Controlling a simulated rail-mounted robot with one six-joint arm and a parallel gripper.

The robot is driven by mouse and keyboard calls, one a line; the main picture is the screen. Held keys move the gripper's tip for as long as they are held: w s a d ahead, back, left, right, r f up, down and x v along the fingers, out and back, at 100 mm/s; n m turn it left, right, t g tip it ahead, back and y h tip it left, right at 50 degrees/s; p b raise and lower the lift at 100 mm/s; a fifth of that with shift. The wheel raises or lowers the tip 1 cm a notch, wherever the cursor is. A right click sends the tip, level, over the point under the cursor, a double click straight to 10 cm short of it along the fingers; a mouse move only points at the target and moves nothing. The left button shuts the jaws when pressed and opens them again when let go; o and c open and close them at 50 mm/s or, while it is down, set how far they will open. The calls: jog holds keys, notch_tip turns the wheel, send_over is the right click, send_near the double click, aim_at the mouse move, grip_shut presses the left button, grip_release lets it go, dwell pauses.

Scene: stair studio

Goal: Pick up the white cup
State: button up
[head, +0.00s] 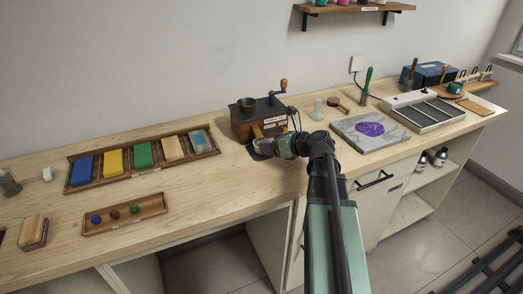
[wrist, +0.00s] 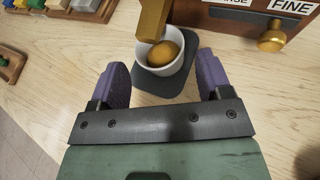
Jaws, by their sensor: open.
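The white cup (wrist: 151,69) stands upright on a dark grey pad (wrist: 165,86) in the wrist view. A brass spout (wrist: 151,22) hangs over its left part, and golden-brown contents show inside. My gripper (wrist: 160,64) is open, with one purple finger left of the cup and one right. The fingers seem apart from the cup, with the cup toward their tips. In the head view my gripper (head: 263,147) is in front of the wooden grinder (head: 245,126), and I cannot make out the cup there.
The grinder's body and brass knob (wrist: 272,44) are close behind and right of the cup. A tray of coloured blocks (head: 122,172) and a small tray (head: 150,210) lie left. A stone slab (head: 348,138) lies right. Bare bench (head: 215,190) is at front left.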

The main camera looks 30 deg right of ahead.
aim_at(256, 143)
jog(key=b+x, duration=0.1)
jog(key=x, duration=0.4)
jog(key=shift+b, duration=0.35)
jog(key=shift+r, duration=0.1)
jog(key=c, duration=0.7)
